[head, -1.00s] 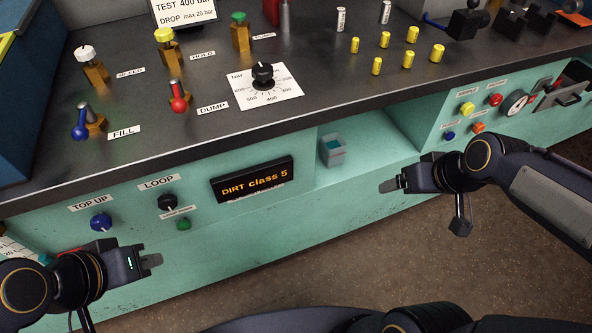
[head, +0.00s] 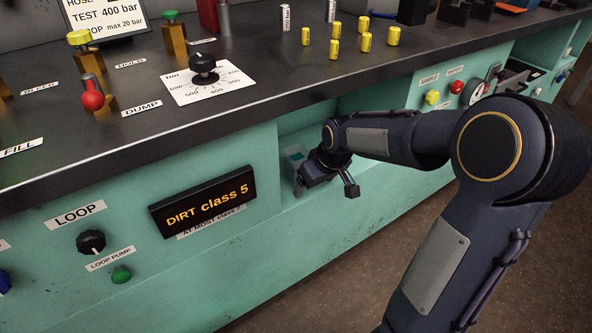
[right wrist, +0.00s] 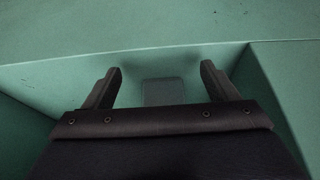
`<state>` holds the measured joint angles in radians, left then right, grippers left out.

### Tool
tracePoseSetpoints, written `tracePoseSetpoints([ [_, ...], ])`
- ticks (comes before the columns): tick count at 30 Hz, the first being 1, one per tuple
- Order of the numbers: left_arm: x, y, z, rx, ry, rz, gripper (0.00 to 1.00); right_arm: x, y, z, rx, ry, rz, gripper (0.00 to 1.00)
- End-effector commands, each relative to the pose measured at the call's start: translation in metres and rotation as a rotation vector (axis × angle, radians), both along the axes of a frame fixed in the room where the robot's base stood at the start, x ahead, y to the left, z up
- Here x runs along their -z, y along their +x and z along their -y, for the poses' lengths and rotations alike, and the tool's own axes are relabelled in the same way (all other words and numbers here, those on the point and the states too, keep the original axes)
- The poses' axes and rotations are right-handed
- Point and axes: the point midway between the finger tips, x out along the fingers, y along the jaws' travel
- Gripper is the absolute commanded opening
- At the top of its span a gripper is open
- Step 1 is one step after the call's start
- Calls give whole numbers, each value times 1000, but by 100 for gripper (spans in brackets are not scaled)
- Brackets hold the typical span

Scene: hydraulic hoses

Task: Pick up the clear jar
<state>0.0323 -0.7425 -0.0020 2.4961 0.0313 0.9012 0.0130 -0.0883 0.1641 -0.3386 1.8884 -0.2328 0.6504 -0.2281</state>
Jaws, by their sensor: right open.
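The clear jar (head: 294,154) stands in the recessed compartment of the green cabinet, and my right gripper partly hides it in the head view. It is small and pale, with a bluish tint. In the right wrist view the jar (right wrist: 163,92) is a faint, dim, see-through shape between the two fingers. My right gripper (head: 299,186) reaches into the front of the compartment. Its fingers (right wrist: 160,74) are spread apart, one on either side of the jar in that view. I cannot tell how deep the fingers are relative to the jar. My left gripper is out of view.
The compartment's green walls (right wrist: 270,85) are close around the gripper. The dark worktop (head: 270,90) overhangs the compartment. The black DIRT class 5 display (head: 203,201) sits on the panel left of it. Yellow fittings (head: 335,48) stand on the worktop.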

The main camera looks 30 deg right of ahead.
Motion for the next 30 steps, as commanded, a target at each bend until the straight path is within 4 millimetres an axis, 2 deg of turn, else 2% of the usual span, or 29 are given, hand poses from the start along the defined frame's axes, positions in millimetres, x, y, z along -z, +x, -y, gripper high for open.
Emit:
tracePoseSetpoints([
  [5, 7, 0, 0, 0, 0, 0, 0, 2, 16, -2, -2, -1, -1, 80],
  [12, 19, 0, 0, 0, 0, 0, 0, 3, 54, -5, -2, -1, 0, 80],
  [15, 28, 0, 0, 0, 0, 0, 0, 12, 54, -5, -2, 1, 0, 80],
  [23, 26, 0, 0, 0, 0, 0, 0, 10, 55, -5, -1, 2, 2, 80],
  [30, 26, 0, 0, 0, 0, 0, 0, 10, 55, -5, -1, 2, 1, 49],
])
